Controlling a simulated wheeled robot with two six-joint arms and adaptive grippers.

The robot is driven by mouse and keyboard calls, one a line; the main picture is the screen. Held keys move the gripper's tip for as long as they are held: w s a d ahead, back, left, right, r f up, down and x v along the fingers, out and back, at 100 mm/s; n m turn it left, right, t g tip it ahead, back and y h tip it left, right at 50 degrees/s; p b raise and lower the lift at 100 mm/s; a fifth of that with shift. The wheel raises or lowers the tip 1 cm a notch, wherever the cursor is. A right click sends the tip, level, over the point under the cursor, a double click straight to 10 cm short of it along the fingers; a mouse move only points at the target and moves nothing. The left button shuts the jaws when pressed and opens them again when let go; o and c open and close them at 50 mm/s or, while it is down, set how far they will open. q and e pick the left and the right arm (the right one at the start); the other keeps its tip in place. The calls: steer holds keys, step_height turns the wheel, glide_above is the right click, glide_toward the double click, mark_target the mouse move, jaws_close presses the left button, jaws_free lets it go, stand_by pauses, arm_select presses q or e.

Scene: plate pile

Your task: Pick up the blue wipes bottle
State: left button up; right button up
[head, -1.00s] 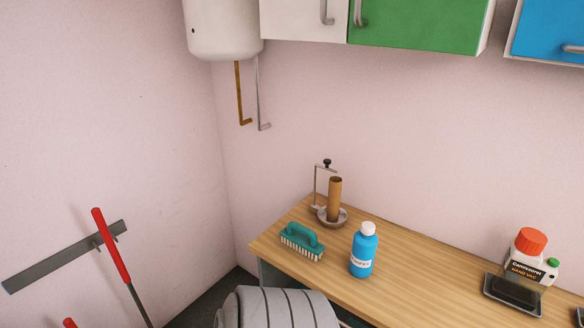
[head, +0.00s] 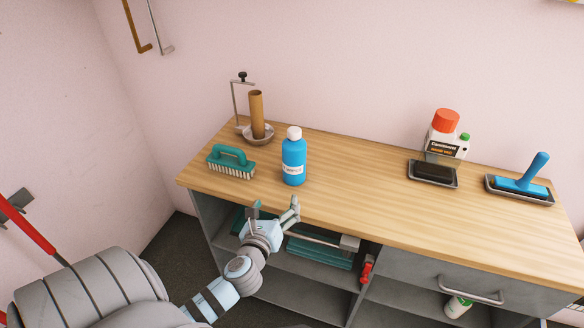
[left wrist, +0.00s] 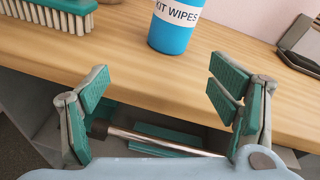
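The blue wipes bottle (head: 293,160) stands upright on the wooden worktop, with a white cap and a white label. In the left wrist view the lower part of the bottle (left wrist: 172,30) shows at the top, with "KIT WIPES" on its label. My left gripper (head: 274,208) is in front of the worktop's front edge, short of the bottle and apart from it. In the left wrist view its fingers (left wrist: 160,95) are spread wide with nothing between them. My right gripper is not in view.
On the worktop (head: 350,200), a teal brush (head: 231,163) and a paper roll holder (head: 257,118) stand left of the bottle. An orange-capped container (head: 445,132), a black pad tray (head: 433,173) and a blue-handled scrubber (head: 523,180) are further right. Shelves (head: 320,263) lie below.

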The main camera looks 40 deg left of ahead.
mark_target(291, 159)
arm_select(q)
step_height(291, 159, up, 7)
steer(key=w+m+t, duration=0.1)
steer(key=m+t, duration=0.1)
steer(key=m, duration=0.1)
steer(key=shift+y, duration=0.4)
steer(key=x, duration=0.4)
steer(key=b+x, duration=0.1)
steer(key=x, duration=0.8)
steer(key=shift+w+d+b, duration=0.25)
steer(key=shift+d+b, duration=0.05)
steer(key=shift+b, duration=0.05)
steer(key=shift+w+a, duration=0.1)
steer(key=shift+w, duration=0.2)
steer(key=shift+s, duration=0.1)
steer(key=c, duration=1.5)
